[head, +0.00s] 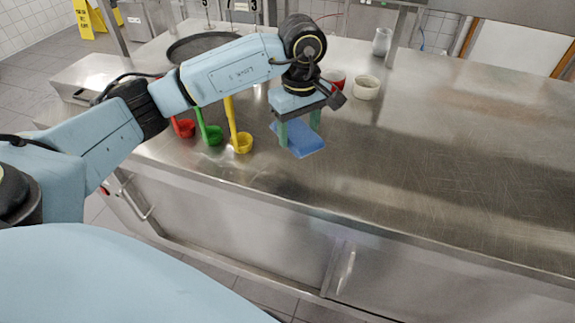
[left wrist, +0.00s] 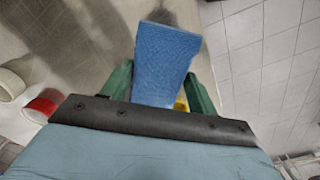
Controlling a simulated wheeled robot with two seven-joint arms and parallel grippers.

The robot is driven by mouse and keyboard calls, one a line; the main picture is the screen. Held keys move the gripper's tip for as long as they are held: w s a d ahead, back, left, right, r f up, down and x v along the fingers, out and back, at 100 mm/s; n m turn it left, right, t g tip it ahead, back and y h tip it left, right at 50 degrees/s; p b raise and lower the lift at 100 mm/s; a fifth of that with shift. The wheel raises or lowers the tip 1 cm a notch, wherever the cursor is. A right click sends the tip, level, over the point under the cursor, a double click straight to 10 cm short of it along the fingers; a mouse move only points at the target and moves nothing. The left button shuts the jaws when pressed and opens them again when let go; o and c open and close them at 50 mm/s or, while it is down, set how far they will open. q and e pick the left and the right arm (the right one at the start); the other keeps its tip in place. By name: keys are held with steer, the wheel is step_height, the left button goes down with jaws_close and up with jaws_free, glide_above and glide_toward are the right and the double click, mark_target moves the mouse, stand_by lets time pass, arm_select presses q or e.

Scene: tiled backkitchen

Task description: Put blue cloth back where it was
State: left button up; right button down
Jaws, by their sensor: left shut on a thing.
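A blue cloth (head: 304,143), flat and folded, is between the green fingers of my left gripper (head: 299,134), over the steel counter near its front edge. My left gripper is shut on it. In the left wrist view the blue cloth (left wrist: 166,62) sticks out beyond the green fingers (left wrist: 160,92). I cannot tell how far the cloth is above the counter. My right gripper is not in view.
Red (head: 183,127), green (head: 210,134) and yellow (head: 241,143) ladles lie left of the cloth. A white bowl (head: 366,87) and a red bowl (head: 334,77) stand behind it. A dark pan (head: 200,45) is at the back left. The right side of the counter (head: 460,150) is clear.

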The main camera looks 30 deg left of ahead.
arm_select(q)
steer(key=n, duration=0.1)
steer(key=a+n, duration=0.1)
steer(key=shift+w+a+f+n, duration=0.25)
steer(key=shift+a+f+n, duration=0.05)
steer(key=shift+n, duration=0.1)
glide_above(292, 168)
steer(key=shift+n, duration=0.3)
step_height(292, 168, down, 5)
steer(key=shift+f, duration=2.5)
steer(key=shift+f, duration=0.1)
steer(key=shift+f+b, duration=0.15)
steer(key=shift+b, duration=0.2)
steer(key=o, duration=1)
steer(key=shift+o, duration=0.2)
steer(key=shift+r, duration=0.2)
step_height(292, 168, up, 12)
steer(key=shift+r, duration=0.1)
